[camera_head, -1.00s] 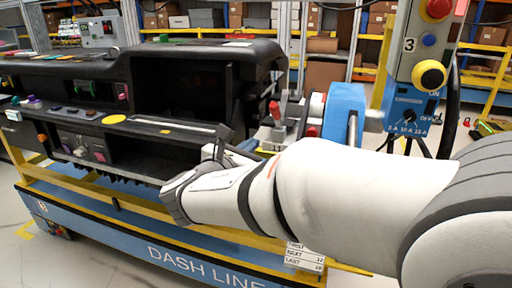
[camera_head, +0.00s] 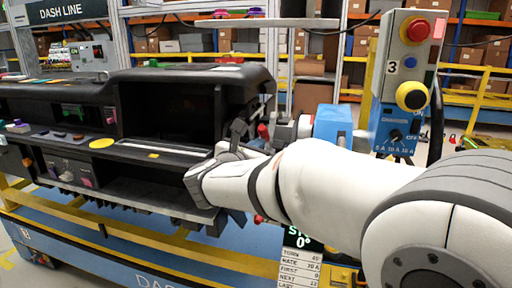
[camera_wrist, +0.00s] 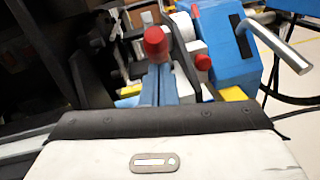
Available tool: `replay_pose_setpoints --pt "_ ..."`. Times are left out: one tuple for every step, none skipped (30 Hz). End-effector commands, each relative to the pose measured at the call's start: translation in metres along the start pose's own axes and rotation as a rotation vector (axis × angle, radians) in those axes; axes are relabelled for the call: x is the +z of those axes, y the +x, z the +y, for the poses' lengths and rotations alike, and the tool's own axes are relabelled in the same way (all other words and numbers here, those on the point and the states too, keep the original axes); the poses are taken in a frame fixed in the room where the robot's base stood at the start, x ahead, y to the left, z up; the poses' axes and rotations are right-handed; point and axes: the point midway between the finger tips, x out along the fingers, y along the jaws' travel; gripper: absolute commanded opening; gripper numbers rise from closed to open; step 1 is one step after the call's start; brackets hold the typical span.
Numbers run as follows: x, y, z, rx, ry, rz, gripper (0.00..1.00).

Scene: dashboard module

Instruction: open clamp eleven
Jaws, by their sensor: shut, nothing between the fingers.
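A toggle clamp with a red-capped handle (camera_wrist: 155,42) stands near the middle of the wrist view, with a second red tip (camera_wrist: 203,62) just right of it. In the head view a red tip (camera_head: 262,131) shows beside the right end of the black dashboard module (camera_head: 190,75). No number is readable on the clamp. My gripper (camera_head: 239,128) is shut and empty, just left of that red tip; I cannot tell whether it touches the clamp. My wrist and forearm hide the clamp's lower part.
A blue block (camera_head: 333,122) with a metal bar (camera_wrist: 275,42) stands right of the clamp. A control post (camera_head: 408,65) with red and yellow buttons is further right. The yellow-railed blue cart (camera_head: 130,255) carries the module. A status display (camera_head: 298,240) hangs below my arm.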

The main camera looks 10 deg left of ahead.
Motion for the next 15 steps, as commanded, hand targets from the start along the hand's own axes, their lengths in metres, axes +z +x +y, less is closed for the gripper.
replay_pose_setpoints --pt "0.002 0.000 0.000 -0.001 -0.001 0.004 0.00" --pt "0.004 0.000 0.001 -0.002 -0.001 0.009 0.00" --pt "0.006 0.001 0.001 -0.003 -0.003 0.017 0.00" --pt "0.008 0.001 0.001 -0.004 -0.004 0.025 0.00" --pt "0.010 0.002 0.002 -0.005 -0.006 0.035 0.00" --pt "0.012 0.002 0.002 -0.008 -0.008 0.049 0.00" --pt "0.014 0.003 0.002 -0.010 -0.010 0.060 0.00" --pt "0.015 0.003 0.003 -0.011 -0.012 0.071 0.00" --pt "0.017 0.004 0.003 -0.013 -0.014 0.088 0.00" --pt "0.018 0.004 0.003 -0.014 -0.015 0.099 0.00" --pt "0.019 0.005 0.004 -0.016 -0.017 0.110 0.00" --pt "0.021 0.006 0.004 -0.019 -0.018 0.125 0.00" --pt "0.022 0.006 0.004 -0.020 -0.020 0.136 0.00" --pt "0.023 0.007 0.004 -0.021 -0.022 0.147 0.00" --pt "0.024 0.008 0.004 -0.024 -0.024 0.162 0.00"
